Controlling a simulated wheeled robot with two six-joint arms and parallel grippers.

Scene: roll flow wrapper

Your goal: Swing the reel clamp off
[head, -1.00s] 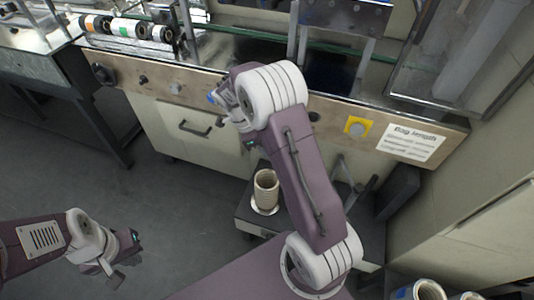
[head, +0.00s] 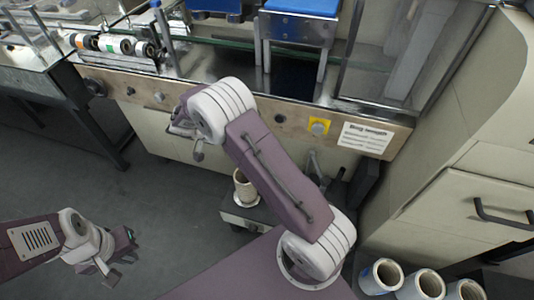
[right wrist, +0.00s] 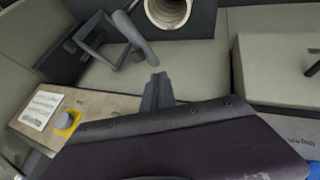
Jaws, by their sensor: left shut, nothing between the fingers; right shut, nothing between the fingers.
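A grey bent-bar piece stands beside the cart in the head view (head: 316,168), partly behind my right arm. It also shows at upper left in the right wrist view (right wrist: 118,42); I cannot tell for sure whether it is the reel clamp. A tan hollow roll (head: 245,188) stands upright on the low cart. My right gripper is shut and empty; its dark fingers (right wrist: 158,92) show in the right wrist view, apart from the bars. In the head view it is mostly hidden at the wrist. My left gripper (head: 118,264) is shut and empty over the floor at lower left.
The wrapper's front panel (head: 230,110) carries a yellow-backed knob (head: 319,127) and a white label (head: 365,137). Several printed rolls (head: 110,44) lie at upper left. More tan rolls (head: 382,276) stand at lower right near a drawer cabinet (head: 470,200). Floor at left is clear.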

